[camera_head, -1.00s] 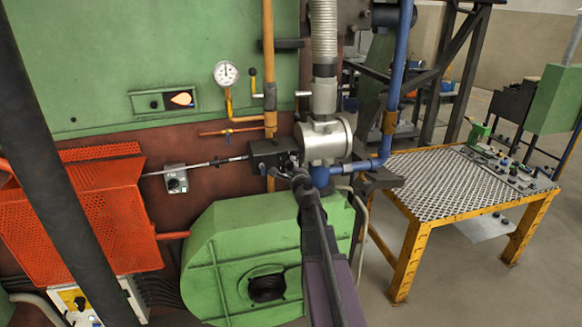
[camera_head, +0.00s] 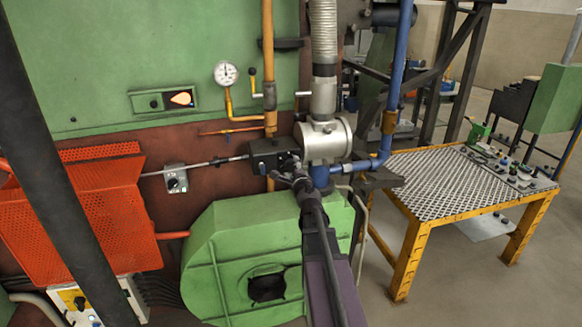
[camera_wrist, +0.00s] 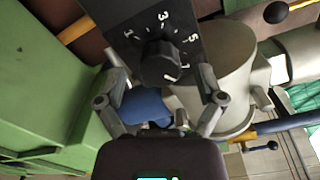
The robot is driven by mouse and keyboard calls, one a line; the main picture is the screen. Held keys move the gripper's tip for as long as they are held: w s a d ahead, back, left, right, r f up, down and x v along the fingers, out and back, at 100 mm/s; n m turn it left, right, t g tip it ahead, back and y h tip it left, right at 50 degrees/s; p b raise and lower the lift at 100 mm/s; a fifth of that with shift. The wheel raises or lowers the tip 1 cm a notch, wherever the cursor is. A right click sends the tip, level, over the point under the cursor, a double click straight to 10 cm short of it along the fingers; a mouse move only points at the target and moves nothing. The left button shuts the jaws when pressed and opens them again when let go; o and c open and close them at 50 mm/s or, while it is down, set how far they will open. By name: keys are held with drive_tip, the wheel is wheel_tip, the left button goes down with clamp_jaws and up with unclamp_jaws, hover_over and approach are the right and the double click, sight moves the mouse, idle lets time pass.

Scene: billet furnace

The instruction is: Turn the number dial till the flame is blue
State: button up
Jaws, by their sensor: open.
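The number dial (camera_wrist: 160,63) is a black round knob on a black plate with white numbers, among them 1, 3 and 5. In the head view its black box (camera_head: 266,157) sits at the left of the silver valve body. My gripper (camera_wrist: 160,100) is open, with its two fingertips apart on either side and a little below the knob in the wrist view. I cannot see either finger touching the knob. In the head view my gripper (camera_head: 297,172) is close to the box and partly hides the dial. The flame (camera_head: 181,99) in the small window is orange.
A silver valve body (camera_head: 324,140) and blue pipe (camera_head: 368,165) stand close at the right of the dial. A green blower housing (camera_head: 232,235) lies below. A grey box with a knob (camera_head: 176,178) is on the wall at left. A yellow-framed table (camera_head: 425,222) stands farther right.

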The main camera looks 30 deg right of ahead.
drive_tip(key=v, duration=1)
idle(0.5)
drive_tip(key=w+a+f+n+g+y+b, duration=0.1)
drive_tip(key=a+f+n+g+y, duration=0.15)
drive_tip(key=a+n, duration=0.35)
drive_tip(key=a+f+n+g+y+b, duration=0.1)
drive_tip(key=a+f+n+y, duration=0.3)
drive_tip(key=a, duration=0.4)
drive_tip(key=w+a+f+n+g+y, duration=0.1)
drive_tip(key=a+f+n+g+y, duration=0.15)
drive_tip(key=a+f+n, duration=0.35)
drive_tip(key=s+a+f+n+g+h+b, duration=0.1)
drive_tip(key=s+a+f+n+g+h, duration=0.1)
drive_tip(key=s+a+f+n+g, duration=0.2)
drive_tip(key=s+a+f+n+g+h+b, duration=0.2)
drive_tip(key=s+a+f+n+g, duration=0.3)
drive_tip(key=s, duration=0.5)
wheel_tip(320, 180, down, 2)
drive_tip(key=shift+s+n+g, duration=0.2)
drive_tip(key=shift+n+g, duration=0.2)
drive_tip(key=shift+g, duration=0.8)
drive_tip(key=shift+w, duration=0.1)
